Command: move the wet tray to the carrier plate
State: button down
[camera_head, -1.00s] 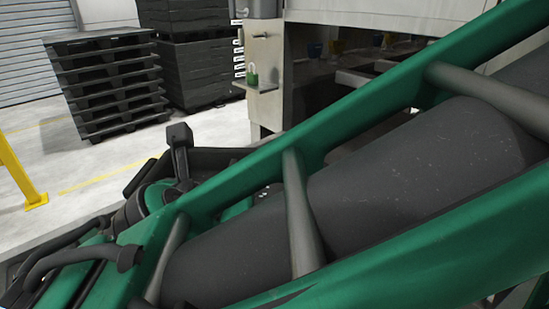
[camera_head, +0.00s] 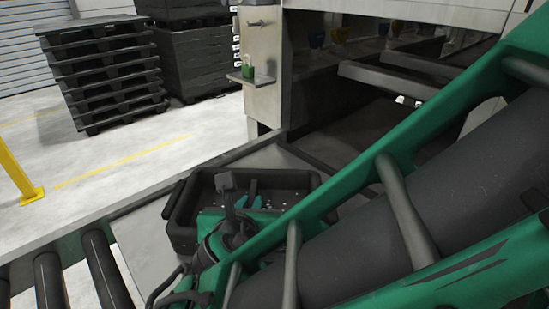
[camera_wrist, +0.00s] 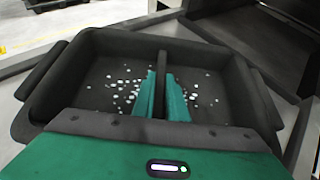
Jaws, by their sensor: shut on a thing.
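The wet tray is a black open box with a central divider and pale water drops on its floor; its rim (camera_head: 290,178) shows in the head view, and the tray fills the middle of the wrist view (camera_wrist: 225,75). My gripper (camera_wrist: 163,92) has a green finger on each side of the divider and is shut on it. In the head view my gripper (camera_head: 250,192) is partly covered by my green arm. The tray sits over or on a flat grey metal surface (camera_head: 150,235); I cannot tell whether it touches. I cannot clearly identify the carrier plate.
Rollers (camera_head: 105,268) lie at the lower left. A steel machine (camera_head: 265,85) with a dark opening stands behind and to the right, with a green padlock (camera_head: 248,70) on its shelf. Black pallets (camera_head: 105,80) and a yellow post (camera_head: 18,175) stand farther off on open floor.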

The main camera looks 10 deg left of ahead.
jog(key=shift+w+d+f, duration=0.2)
jog(key=shift+d+f, duration=0.1)
jog(key=shift+f, duration=0.1)
jog(key=c, duration=1.8)
grip_release()
jog(key=shift+o, duration=0.2)
jog(key=shift+a, duration=0.1)
jog(key=shift+s+r, duration=0.2)
jog(key=v, duration=1.1)
jog(key=shift+s, duration=0.3)
jog(key=shift+r, duration=0.15)
